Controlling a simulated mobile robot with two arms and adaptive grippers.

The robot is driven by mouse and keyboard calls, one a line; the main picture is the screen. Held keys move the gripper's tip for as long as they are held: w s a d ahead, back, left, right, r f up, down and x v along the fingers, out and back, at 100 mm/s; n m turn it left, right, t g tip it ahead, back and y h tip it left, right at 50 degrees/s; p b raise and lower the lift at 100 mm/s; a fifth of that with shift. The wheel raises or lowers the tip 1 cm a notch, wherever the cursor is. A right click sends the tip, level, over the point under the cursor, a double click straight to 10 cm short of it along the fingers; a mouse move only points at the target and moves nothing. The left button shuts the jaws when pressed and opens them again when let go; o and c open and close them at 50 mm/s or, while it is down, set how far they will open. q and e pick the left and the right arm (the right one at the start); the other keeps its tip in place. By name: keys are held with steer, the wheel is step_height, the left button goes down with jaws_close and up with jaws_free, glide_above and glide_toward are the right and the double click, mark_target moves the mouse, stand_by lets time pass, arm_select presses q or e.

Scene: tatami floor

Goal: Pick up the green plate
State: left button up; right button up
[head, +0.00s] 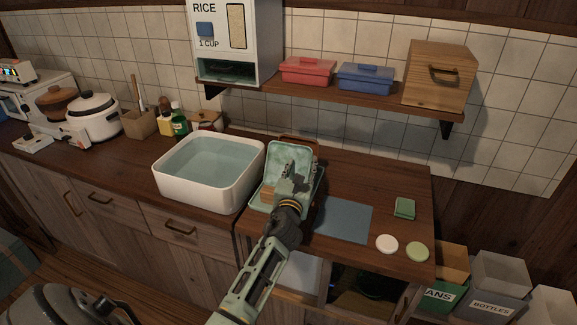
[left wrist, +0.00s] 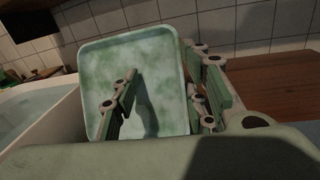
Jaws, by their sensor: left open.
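The green plate (head: 278,153) is square with rounded corners, a mottled green face and a pale rim. It stands tilted on the counter just right of the white basin, with brown wooden rack parts at its edges. In the left wrist view the plate (left wrist: 150,50) fills the middle. My left gripper (head: 291,168) is open in front of the plate. In the left wrist view one finger overlaps the plate's face and the other is by its right edge. I cannot tell whether either touches it. The plate's lower part is partly hidden. My right gripper is not in view.
The white basin (head: 172,185) of water stands close on the left. A blue-grey mat (head: 345,220), a green sponge (head: 405,208) and two small round discs lie right. A shelf (head: 330,97) with boxes and the rice dispenser (head: 220,60) is above. The counter's right part is mostly clear.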

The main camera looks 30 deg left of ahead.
arm_select(q)
steer(key=shift+s+a, duration=0.15)
steer(key=shift+a, duration=0.1)
jaws_close()
steer(key=shift+r, duration=0.15)
